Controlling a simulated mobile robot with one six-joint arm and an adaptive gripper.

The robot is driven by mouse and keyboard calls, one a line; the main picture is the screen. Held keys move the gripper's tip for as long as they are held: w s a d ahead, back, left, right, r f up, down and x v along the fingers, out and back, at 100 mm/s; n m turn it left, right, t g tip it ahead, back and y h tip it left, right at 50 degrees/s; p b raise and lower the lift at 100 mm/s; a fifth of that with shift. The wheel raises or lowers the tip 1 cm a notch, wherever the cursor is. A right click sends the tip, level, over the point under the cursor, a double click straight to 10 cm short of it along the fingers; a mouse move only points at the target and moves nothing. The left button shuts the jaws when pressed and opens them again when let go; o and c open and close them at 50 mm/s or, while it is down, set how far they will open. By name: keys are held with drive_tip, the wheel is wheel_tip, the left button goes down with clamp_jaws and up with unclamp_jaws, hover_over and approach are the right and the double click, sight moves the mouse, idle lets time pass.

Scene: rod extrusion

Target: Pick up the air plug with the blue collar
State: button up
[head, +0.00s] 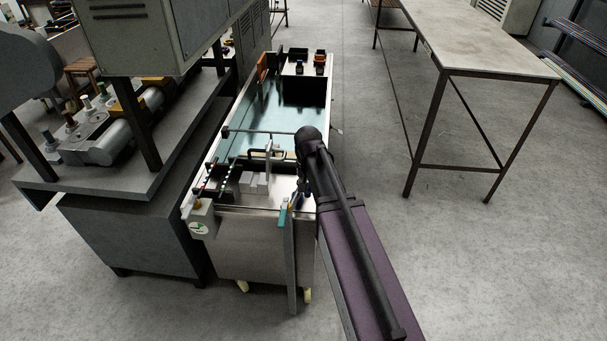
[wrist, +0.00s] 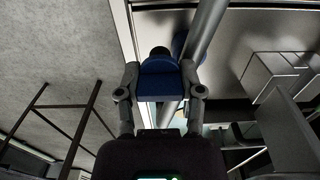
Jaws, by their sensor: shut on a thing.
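My gripper (wrist: 160,72) has its two fingers closed on both sides of a blue part in the wrist view, which I take for the collar of the air plug (wrist: 158,86). A dark round end shows beyond the blue part, and a grey pipe passes close by it. I cannot tell whether the plug is still seated. In the head view my gripper (head: 299,191) is at the near right corner of the metal tank, partly hidden by my own arm. The plug is too small and covered to make out there.
The long metal tank (head: 249,248) holds bluish water and has blocks and rods at its near end. A machine on a dark base (head: 135,238) stands close on its left. A table (head: 480,38) stands at the right, with clear floor between.

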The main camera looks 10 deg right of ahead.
drive_tip(key=shift+s+r, duration=0.15)
drive_tip(key=shift+s, duration=1.1)
drive_tip(key=shift+s+r, duration=0.1)
drive_tip(key=shift+s, duration=1.15)
